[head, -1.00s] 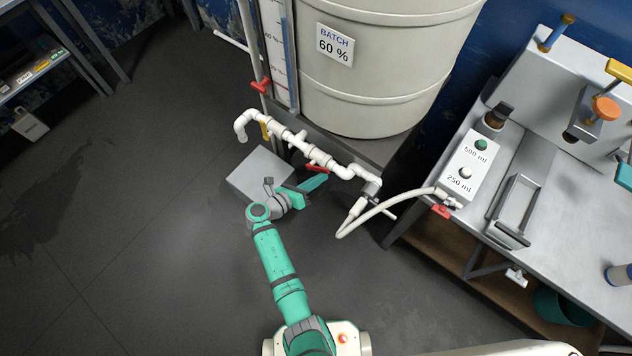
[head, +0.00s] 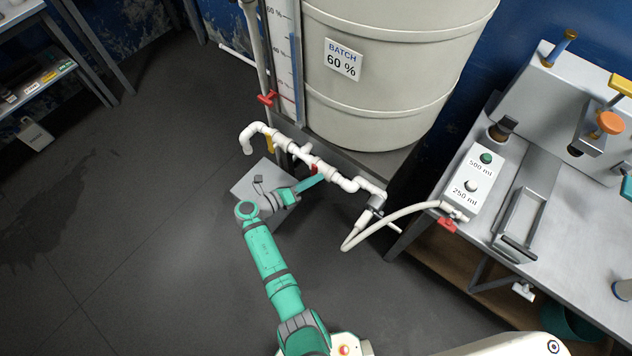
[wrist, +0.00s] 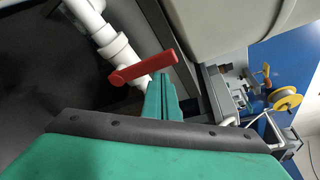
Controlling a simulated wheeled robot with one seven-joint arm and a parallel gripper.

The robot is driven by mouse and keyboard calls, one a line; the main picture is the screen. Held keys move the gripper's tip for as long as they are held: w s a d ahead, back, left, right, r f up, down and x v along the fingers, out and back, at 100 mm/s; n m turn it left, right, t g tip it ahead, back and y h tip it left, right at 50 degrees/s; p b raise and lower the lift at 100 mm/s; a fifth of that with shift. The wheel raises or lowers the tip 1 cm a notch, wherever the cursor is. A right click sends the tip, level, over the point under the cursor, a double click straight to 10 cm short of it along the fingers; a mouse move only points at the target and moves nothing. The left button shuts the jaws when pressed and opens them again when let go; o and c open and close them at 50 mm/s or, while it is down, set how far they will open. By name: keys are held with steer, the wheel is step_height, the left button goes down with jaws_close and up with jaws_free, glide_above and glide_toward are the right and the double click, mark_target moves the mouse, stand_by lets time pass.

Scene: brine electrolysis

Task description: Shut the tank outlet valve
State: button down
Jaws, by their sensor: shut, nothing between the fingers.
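The tank (head: 385,75) is a large cream drum labelled BATCH 60 %. White outlet piping (head: 325,173) runs below its front edge. A red lever (head: 313,168) sits on this piping, mostly hidden behind my gripper in the head view. The wrist view shows the red lever (wrist: 143,68) lying slantwise across the white pipe (wrist: 118,48). My gripper (head: 320,177) is shut and empty. Its fingertips (wrist: 163,78) are right beside the lever's right end in the wrist view; I cannot tell whether they touch it.
A yellow handle (head: 270,143) and a red gauge valve (head: 267,97) are left of the lever. A pale hose (head: 385,222) runs to the dosing box (head: 470,182) on the right bench (head: 500,170). A grey slab (head: 250,186) lies below.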

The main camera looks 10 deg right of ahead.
steer(key=shift+w+a+r, duration=0.35)
steer(key=shift+w+a, duration=0.05)
steer(key=shift+w, duration=0.15)
stand_by(0.4)
steer(key=s+a, duration=0.6)
steer(key=s, duration=0.1)
steer(key=shift+s+a+f, duration=0.15)
steer(key=shift+s+f, duration=0.05)
steer(key=shift+f, duration=0.1)
